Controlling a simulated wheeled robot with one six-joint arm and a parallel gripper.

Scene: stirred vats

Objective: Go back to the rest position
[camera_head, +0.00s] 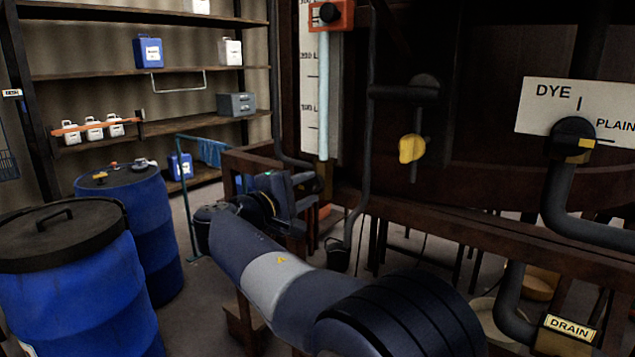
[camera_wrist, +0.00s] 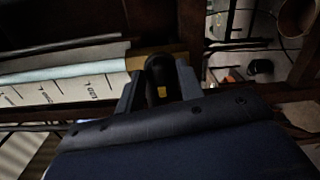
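My gripper (camera_head: 306,190) is stretched out at the end of my arm, low beside the dark framework under the graduated gauge. In the wrist view my gripper's two fingers (camera_wrist: 155,82) stand apart. A black rounded knob with a yellow mark (camera_wrist: 158,68) shows between them. I cannot tell whether the fingers press on the knob or stand clear of it. In the head view the knob is hidden by my gripper and the dark parts around it.
Blue drums (camera_head: 75,295) stand at the left. A yellow valve handle (camera_head: 412,148) and a dye/plain selector (camera_head: 573,140) are on the vat's front. A wooden rail (camera_head: 480,225) runs to the right, close behind my arm. Shelves (camera_head: 150,72) stand at the back left.

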